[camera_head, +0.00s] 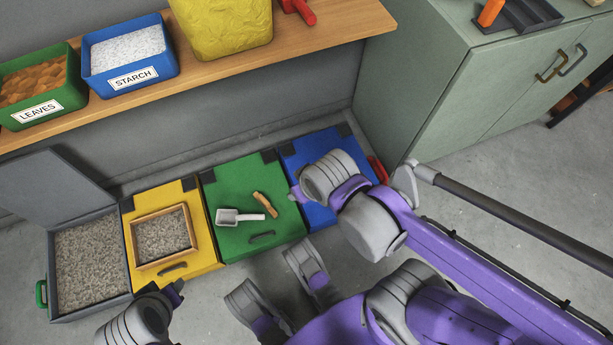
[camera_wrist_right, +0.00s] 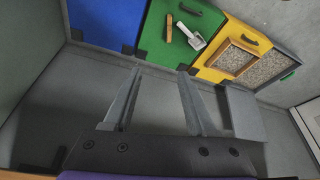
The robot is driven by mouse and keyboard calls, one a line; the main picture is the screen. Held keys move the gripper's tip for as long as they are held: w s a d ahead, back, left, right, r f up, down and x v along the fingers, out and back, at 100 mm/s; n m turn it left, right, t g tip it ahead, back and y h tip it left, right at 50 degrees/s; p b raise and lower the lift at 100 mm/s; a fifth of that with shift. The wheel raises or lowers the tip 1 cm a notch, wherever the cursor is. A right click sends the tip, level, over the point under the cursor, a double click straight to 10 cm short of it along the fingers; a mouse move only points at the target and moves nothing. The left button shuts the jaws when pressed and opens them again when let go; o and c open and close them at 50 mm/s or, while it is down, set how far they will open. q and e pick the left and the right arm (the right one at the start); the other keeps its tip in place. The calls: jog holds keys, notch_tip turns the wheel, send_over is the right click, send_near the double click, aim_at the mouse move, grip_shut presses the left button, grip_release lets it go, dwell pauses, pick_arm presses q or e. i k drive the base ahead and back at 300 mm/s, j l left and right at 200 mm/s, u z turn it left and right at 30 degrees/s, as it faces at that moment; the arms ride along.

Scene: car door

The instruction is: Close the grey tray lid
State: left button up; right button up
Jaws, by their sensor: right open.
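The grey tray (camera_head: 92,318) stands at the far left of the head view and is full of grey-brown granules. Its grey lid (camera_head: 52,185) is up, leaning back toward the wall. In the right wrist view the raised lid (camera_wrist_right: 243,112) is right of the fingers, apart from them. My right gripper (camera_wrist_right: 161,73) is open and empty, its fingers spread. In the head view its fingers are hidden behind the arm, by the blue lid. My left gripper (camera_head: 173,291) is low, right of the grey tray near the yellow lid; its fingers are not clear.
Beside the grey tray are yellow (camera_head: 201,256), green (camera_head: 232,184) and blue (camera_head: 318,214) lids. A wooden frame of granules (camera_head: 134,242) is on yellow; a scoop (camera_head: 238,216) and brush (camera_head: 265,204) are on green. A shelf (camera_head: 330,25) runs above; a green cabinet (camera_head: 410,85) stands right.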

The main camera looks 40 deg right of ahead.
aim_at(40, 186)
jog(key=u, duration=1.4)
jog(key=i+j, duration=0.25)
jog(key=j, duration=0.15)
jog(key=i+j+u, duration=0.1)
jog(key=i+j, duration=0.15)
jog(key=j, duration=0.2)
jog(key=i+j, duration=0.15)
jog(key=i, duration=0.15)
jog(key=i+j, duration=0.2)
jog(key=i, duration=0.15)
jog(key=i+l, duration=0.1)
jog(key=l, duration=0.2)
jog(key=u, duration=0.05)
